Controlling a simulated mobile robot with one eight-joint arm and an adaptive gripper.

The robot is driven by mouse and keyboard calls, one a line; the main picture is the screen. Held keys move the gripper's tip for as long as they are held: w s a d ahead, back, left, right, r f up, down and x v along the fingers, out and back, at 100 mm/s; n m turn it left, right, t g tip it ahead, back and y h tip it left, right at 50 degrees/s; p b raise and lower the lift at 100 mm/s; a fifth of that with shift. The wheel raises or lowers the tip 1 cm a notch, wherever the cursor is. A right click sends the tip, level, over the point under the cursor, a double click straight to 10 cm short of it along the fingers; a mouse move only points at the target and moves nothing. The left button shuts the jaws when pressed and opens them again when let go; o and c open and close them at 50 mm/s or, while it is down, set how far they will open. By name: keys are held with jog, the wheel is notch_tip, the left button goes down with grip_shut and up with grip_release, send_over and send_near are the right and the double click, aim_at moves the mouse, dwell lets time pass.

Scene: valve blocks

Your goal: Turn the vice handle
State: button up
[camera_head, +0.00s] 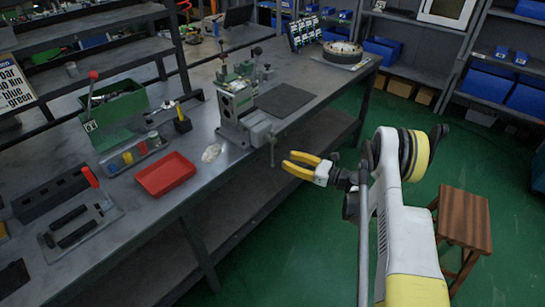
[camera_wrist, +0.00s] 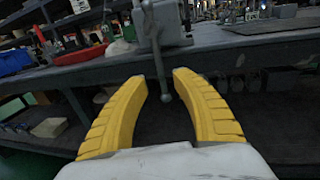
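The vice (camera_head: 255,128) is a grey block at the front edge of the workbench, with its handle (camera_head: 272,152) hanging down below the bench top. In the wrist view the handle (camera_wrist: 160,70) is a thin dark bar with a rounded lower end, nearly upright, below the grey vice body (camera_wrist: 165,22). My gripper (camera_head: 298,165) has yellow fingers and is to the right of the handle, pointing at it. In the wrist view my gripper (camera_wrist: 160,78) is open and the handle shows in the gap between the fingers. I cannot tell how deep it reaches between them.
A red tray (camera_head: 165,174) and a crumpled pale cloth (camera_head: 211,153) lie on the bench (camera_head: 215,185) left of the vice. A wooden stool (camera_head: 463,220) stands at the right. Green floor is open between bench and shelves.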

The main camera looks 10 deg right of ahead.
aim_at(272, 163)
jog(key=shift+b+x, duration=1.1)
jog(key=shift+x, duration=2.85)
grip_shut()
